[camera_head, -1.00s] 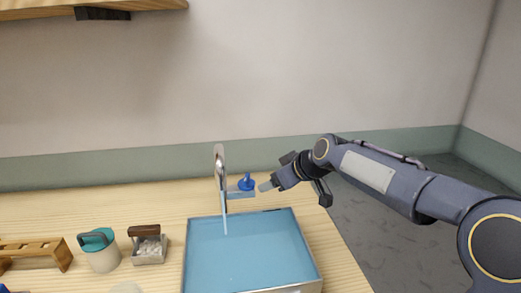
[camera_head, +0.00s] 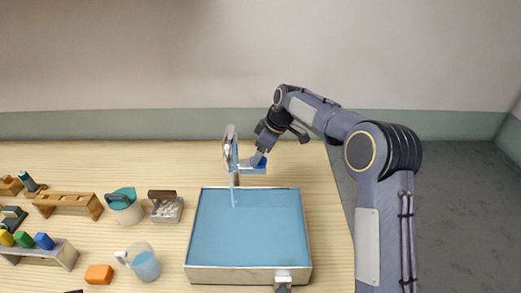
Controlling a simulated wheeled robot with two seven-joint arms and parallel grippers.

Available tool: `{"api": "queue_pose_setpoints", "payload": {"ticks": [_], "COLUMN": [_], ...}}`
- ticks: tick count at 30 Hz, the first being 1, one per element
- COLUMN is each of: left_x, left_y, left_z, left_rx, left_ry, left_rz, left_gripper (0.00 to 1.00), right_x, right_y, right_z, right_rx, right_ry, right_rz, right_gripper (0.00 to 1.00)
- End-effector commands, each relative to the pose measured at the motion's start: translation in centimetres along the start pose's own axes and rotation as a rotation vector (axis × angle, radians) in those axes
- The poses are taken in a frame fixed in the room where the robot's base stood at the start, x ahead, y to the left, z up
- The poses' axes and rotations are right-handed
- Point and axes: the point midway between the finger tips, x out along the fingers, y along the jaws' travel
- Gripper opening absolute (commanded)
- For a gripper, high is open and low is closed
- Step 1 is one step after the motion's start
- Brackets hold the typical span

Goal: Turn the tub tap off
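The tub (camera_head: 204,274) is a square metal-rimmed basin of blue water on the right part of the table. The tap (camera_head: 230,150) is a curved chrome spout at its back edge, and a thin stream of water (camera_head: 234,192) falls from it into the tub. A blue tap handle (camera_head: 257,170) sits just right of the spout. My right gripper (camera_head: 257,159) points down at the blue handle, at or very close to it. Its fingers are too small and overlapped to tell whether they are open or shut.
Left of the tub stand a teal-lidded pot (camera_head: 126,208), a small box with white pieces (camera_head: 167,208), a pitcher (camera_head: 145,263), an orange block (camera_head: 99,274) and wooden racks (camera_head: 68,199). The table right of the tub is clear.

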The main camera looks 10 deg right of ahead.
Motion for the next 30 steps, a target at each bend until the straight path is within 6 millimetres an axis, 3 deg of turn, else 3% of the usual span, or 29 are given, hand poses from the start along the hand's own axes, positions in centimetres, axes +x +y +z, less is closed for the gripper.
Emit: {"api": "queue_pose_setpoints", "payload": {"ticks": [11, 21, 30], "left_x": [-0.13, -0.13, 0.12], "left_y": [0.06, 0.06, -0.06], "left_z": [-0.07, -0.07, 0.06], "left_rx": [0.000, 0.000, 0.000], "left_ry": [0.000, 0.000, 0.000], "left_rz": [0.000, 0.000, 0.000], "left_gripper": [0.85, 0.85, 0.85], "right_x": [0.79, 0.76, 0.84], "right_y": [0.00, 0.00, -0.05], "right_z": [0.03, 0.02, 0.05], "right_rx": [0.001, 0.001, 0.033], "right_ry": [0.001, 0.001, 0.001], "right_rz": [0.000, 0.000, 0.014], "right_gripper": [0.70, 0.25, 0.25]}}
